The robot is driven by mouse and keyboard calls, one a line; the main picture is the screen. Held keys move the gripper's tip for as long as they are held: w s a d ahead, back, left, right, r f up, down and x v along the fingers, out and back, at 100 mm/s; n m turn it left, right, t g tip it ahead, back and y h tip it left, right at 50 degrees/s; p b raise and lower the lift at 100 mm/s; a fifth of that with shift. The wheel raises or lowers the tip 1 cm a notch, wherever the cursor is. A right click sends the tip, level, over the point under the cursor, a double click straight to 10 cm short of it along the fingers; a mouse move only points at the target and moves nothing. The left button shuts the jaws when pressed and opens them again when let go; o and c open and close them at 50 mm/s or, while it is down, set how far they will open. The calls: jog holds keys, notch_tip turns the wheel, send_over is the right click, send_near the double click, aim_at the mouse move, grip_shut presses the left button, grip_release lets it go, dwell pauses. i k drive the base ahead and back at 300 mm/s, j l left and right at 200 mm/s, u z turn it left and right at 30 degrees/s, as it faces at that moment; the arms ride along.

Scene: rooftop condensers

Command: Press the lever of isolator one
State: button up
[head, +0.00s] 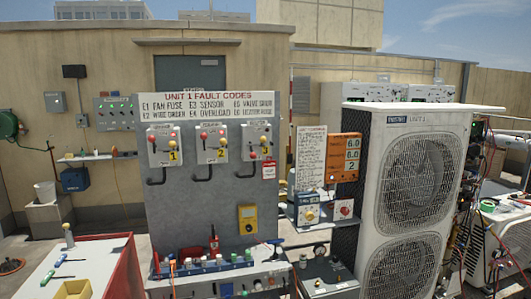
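Isolator one (165,145) is a pale grey box with a yellow "1" label (173,156), at the left of a row of three on an upright grey panel. A red and white tag (268,170) hangs below isolator three. My gripper is not in view.
A fault code sign (208,106) tops the grey panel (200,215). Below is a bench crowded with tools and bottles. A yellow meter (247,219) hangs on the panel. A red-sided table (118,268) stands at front left, a large condenser (412,190) at right.

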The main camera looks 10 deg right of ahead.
aim_at(152, 138)
jog(key=i+j, duration=1.8)
jog(key=j, duration=0.1)
